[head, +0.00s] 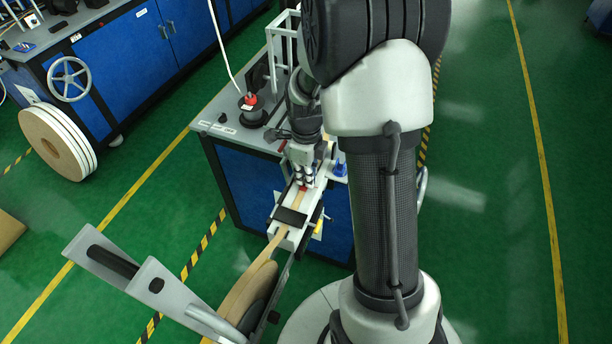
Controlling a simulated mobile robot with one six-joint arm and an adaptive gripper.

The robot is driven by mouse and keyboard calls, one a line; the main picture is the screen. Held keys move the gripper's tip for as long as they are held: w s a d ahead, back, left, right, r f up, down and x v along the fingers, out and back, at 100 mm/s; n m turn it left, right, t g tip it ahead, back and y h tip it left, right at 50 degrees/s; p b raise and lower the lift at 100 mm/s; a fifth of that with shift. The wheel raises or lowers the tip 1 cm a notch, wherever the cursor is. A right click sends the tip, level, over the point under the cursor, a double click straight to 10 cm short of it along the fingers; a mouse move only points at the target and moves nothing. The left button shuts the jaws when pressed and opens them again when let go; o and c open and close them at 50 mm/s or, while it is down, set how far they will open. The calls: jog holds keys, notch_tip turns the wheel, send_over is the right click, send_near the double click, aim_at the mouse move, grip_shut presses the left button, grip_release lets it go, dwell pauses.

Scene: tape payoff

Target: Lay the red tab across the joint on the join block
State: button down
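My gripper (303,182) points down over the far part of the join block (281,238), a pale block at the front of the blue cabinet. A small spot of red, which may be the red tab (303,189), shows right at the fingertips. It is too small to tell whether the fingers hold it or it lies on the block. A tan tape (279,241) runs up onto the block from the roll below, passing a dark plate (290,216). The joint itself cannot be made out; the gripper and arm cover that area.
The tape roll (247,291) sits on a grey payoff bracket (175,288) in front. A black round stand with a red top (250,99) is on the cabinet top (228,118). Blue and yellow parts stand right of the block. Green floor (510,230) is open at right.

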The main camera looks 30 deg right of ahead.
jog(key=shift+f, duration=0.1)
jog(key=c, duration=2.3)
grip_release()
jog(key=shift+f, duration=0.1)
jog(key=o, duration=0.5)
